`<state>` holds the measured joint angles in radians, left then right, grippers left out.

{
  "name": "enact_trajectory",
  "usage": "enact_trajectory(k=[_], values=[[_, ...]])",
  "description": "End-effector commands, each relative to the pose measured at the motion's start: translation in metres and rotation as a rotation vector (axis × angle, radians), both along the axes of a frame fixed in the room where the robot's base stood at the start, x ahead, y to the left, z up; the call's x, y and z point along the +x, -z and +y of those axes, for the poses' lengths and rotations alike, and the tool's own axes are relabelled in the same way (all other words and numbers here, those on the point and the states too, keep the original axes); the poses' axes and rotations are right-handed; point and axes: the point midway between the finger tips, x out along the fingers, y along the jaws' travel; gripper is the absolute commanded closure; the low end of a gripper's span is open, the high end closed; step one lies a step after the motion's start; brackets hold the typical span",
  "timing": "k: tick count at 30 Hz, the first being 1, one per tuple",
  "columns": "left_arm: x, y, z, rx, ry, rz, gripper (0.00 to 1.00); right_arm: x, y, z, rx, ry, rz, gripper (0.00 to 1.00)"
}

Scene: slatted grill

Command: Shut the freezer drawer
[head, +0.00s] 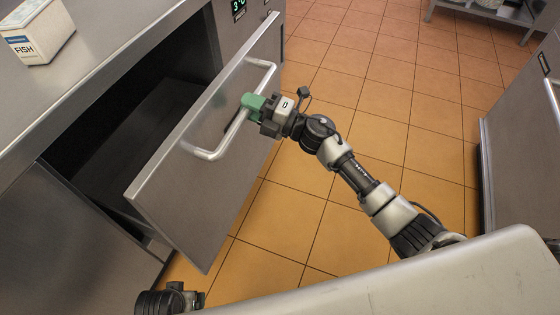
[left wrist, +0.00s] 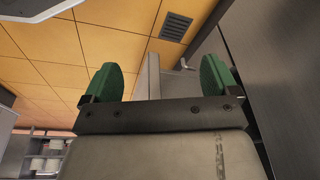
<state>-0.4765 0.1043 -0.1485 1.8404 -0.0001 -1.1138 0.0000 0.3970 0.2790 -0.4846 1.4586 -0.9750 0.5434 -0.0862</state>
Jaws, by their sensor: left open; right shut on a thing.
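The freezer drawer stands pulled out from the steel counter, with a gap behind its flat steel front (head: 168,180) showing the dark inside. A long bar handle (head: 207,153) runs across the front. My right gripper (head: 252,103) has its green fingers shut on the handle near its far part; the fingers hide that stretch of bar. My left gripper (left wrist: 160,82) shows in the left wrist view with its two green fingers wide apart. A grey metal strip appears between them, but I cannot tell what it belongs to. The left fingers are not visible in the head view.
A white box marked FISH (head: 38,32) sits on the counter top (head: 90,55) at the upper left. The orange tiled floor (head: 380,100) is clear beyond my right arm. Another steel unit (head: 520,125) stands at the right. A low shelf (head: 485,12) is at the back.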

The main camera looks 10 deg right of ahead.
Motion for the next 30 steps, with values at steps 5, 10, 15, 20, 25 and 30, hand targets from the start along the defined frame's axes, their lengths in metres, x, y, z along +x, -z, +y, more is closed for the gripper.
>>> enact_trajectory(k=[5, 10, 15, 20, 25, 30], values=[[0.0, -0.004, 0.0, -0.001, -0.001, -0.003, 0.11, 0.002, 0.001, 0.004, 0.0, -0.001, 0.001, 1.0], [-0.004, -0.002, 0.001, 0.001, 0.0, 0.006, 0.11, 0.002, 0.001, 0.004, 0.0, -0.001, 0.001, 1.0], [-0.005, 0.0, 0.001, 0.003, -0.001, 0.012, 0.11, 0.006, 0.001, 0.009, 0.0, -0.001, 0.001, 1.0], [-0.001, -0.009, 0.001, 0.001, -0.001, 0.001, 0.11, 0.012, 0.001, 0.018, 0.0, 0.0, 0.0, 1.0], [0.002, -0.02, 0.001, 0.001, -0.002, -0.008, 0.11, 0.019, 0.001, 0.029, 0.0, -0.001, 0.0, 1.0], [0.001, -0.03, 0.001, 0.0, -0.003, -0.011, 0.11, 0.024, 0.001, 0.036, -0.001, 0.0, 0.001, 1.0]])
